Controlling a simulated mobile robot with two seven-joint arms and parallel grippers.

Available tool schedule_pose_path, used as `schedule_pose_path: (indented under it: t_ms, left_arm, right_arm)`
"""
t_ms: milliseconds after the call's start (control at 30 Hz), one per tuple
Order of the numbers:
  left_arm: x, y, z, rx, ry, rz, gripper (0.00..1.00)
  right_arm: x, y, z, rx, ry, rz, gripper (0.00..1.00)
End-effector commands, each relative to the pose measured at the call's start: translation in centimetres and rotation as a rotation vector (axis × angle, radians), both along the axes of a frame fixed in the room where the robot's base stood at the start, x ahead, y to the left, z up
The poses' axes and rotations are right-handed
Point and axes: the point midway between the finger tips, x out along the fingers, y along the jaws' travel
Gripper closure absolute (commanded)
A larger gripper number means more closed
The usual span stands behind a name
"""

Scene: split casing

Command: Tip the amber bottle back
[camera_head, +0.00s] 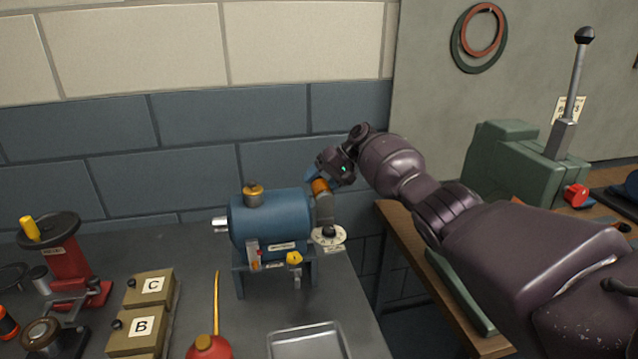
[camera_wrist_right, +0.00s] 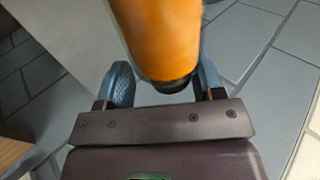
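The amber bottle (camera_head: 320,187) is at the right end of a blue casing (camera_head: 270,221), above a grey fitting (camera_head: 325,209). It looks slightly tilted in the head view. My right gripper (camera_head: 316,178) comes in from the right, at the bottle. In the right wrist view, the orange bottle (camera_wrist_right: 163,38) stands between the two blue fingers (camera_wrist_right: 165,80), one close against each side, and the gripper looks shut on it. The bottle's dark end faces the palm; its other end is out of that view. My left gripper is not in view.
A round white dial (camera_head: 329,237) sits below the fitting. A metal tray (camera_head: 308,342), a red oil can (camera_head: 208,348) and boxes B (camera_head: 140,327) and C (camera_head: 153,286) stand on the grey bench. A gap separates this bench from the wooden one (camera_head: 415,262) at right.

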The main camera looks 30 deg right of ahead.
Motion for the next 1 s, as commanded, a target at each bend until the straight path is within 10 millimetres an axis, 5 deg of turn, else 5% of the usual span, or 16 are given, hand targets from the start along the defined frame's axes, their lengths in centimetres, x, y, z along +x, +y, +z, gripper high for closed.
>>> schedule_pose_path:
  t_ms: [633,1000]
  left_arm:
    - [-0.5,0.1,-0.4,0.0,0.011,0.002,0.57]
    - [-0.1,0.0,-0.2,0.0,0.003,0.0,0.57]
  right_arm:
    - [-2.3,-6.1,6.5,-0.001,0.0,0.0,0.39]
    - [-2.7,-7.0,7.5,-0.001,0.002,0.002,0.39]
